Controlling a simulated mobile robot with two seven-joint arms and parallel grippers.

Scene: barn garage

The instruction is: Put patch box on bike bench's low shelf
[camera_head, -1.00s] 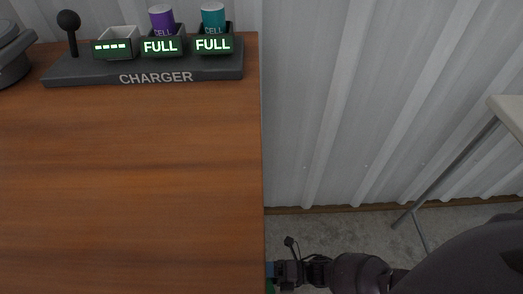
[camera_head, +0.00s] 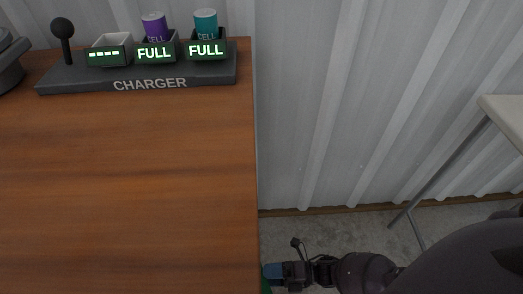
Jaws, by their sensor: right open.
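My right gripper (camera_head: 274,273) is at the bottom middle, low beside the right edge of a wooden-topped bench. It is open, and its tip is partly hidden by the bench edge. A small sliver of something green (camera_head: 266,286) shows at the gripper's tip; I cannot tell what it is or whether it touches the gripper. I cannot make out a patch box or a low shelf. I cannot tell whether either bench here is the bike bench. My left gripper is not in view.
The wooden bench top (camera_head: 130,190) is bare in front. A charger (camera_head: 140,75) at its back holds a purple cell (camera_head: 154,27) and a teal cell (camera_head: 205,23). A pale table (camera_head: 503,116) with metal legs stands at right. A corrugated wall (camera_head: 340,100) closes the back.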

